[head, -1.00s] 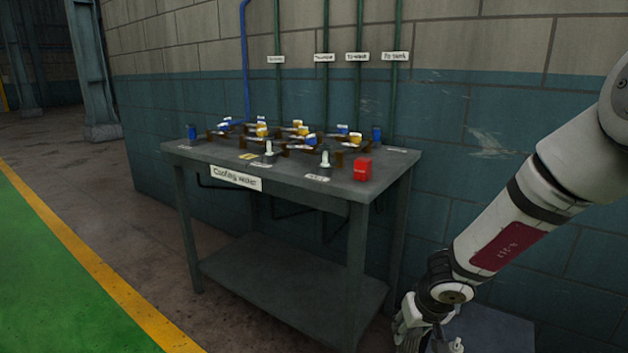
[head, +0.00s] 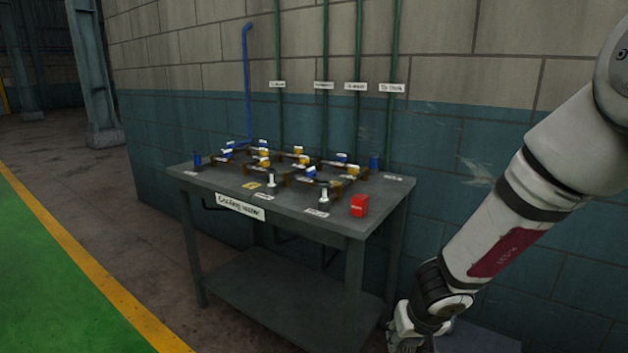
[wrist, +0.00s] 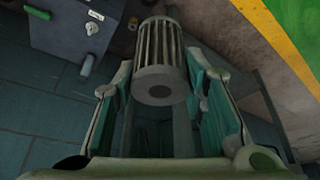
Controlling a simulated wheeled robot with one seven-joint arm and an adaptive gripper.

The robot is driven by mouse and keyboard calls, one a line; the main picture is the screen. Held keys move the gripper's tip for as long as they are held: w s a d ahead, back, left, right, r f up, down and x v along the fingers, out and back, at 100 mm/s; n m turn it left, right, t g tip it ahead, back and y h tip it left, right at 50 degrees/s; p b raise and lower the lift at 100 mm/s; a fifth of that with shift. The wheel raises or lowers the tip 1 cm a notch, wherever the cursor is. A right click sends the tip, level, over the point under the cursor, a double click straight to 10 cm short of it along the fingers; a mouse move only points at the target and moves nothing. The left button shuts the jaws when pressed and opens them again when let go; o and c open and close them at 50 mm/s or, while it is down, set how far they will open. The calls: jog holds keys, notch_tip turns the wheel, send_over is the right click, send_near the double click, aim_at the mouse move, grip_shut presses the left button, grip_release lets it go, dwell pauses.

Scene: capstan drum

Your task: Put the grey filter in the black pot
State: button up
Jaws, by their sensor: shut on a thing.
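A grey ribbed cylindrical filter (wrist: 161,55) is between the fingers of my gripper (wrist: 158,82) in the wrist view. My gripper is shut on it, and its round end with a dark centre faces the wrist camera. In the head view my gripper (head: 404,342) hangs low at the bottom edge, right of the table, and the filter in it cannot be made out. I cannot clearly pick out a black pot in either view.
A dark table (head: 240,267) labelled "Cooling water" stands against the wall, carrying several blue and yellow valves and a red block (head: 359,206). The wrist view shows a grey box-like surface (wrist: 65,42) with small fittings. Open floor lies left of the table.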

jog(key=p+v, duration=1.7)
jog(key=shift+s, duration=0.55)
jog(key=shift+w+a+r, duration=0.1)
jog(key=shift+w, duration=0.05)
